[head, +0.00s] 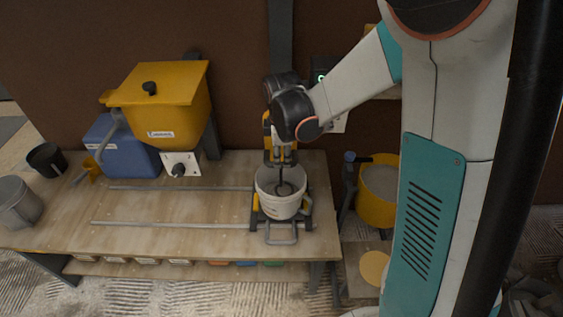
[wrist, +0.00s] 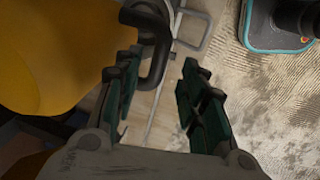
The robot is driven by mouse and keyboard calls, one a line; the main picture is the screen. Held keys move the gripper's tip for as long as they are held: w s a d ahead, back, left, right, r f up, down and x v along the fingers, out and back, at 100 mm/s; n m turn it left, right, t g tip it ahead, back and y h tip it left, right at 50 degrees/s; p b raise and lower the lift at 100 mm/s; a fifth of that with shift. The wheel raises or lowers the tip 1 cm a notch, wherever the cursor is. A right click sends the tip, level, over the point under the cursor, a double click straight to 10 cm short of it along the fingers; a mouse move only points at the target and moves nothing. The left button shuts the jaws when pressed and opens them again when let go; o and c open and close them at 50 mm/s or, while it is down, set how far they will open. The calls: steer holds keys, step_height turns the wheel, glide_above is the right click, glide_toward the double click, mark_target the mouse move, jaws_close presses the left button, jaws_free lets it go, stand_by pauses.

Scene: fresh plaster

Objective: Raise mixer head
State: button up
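The mixer stands at the right end of the wooden bench. Its yellow mixer head (head: 267,127) is largely hidden behind my dark wrist in the head view, with a stirrer reaching down into a white bucket (head: 279,203). In the wrist view a large yellow body, probably the mixer head (wrist: 55,55), fills the left side. A dark curved handle (wrist: 158,62) shows beside it, near the left finger. My gripper (wrist: 160,65) is open, its fingers apart and nothing clearly gripped. Whether a finger touches the handle I cannot tell.
A yellow hopper (head: 165,110) and a blue container (head: 122,147) stand at the bench's left rear. Two metal rails (head: 170,225) run along the bench. A yellow tub (head: 377,205) of grey material is right of the bench. The bench middle is mostly clear.

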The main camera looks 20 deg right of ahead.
mark_target(282, 163)
steer(key=shift+w+d+f+b, duration=0.1)
steer(key=shift+w+f+b, duration=0.1)
steer(key=shift+f, duration=0.95)
steer(key=shift+w+d+f+b, duration=0.1)
steer(key=shift+w+f+b, duration=0.1)
steer(key=shift+f, duration=0.9)
jaws_close()
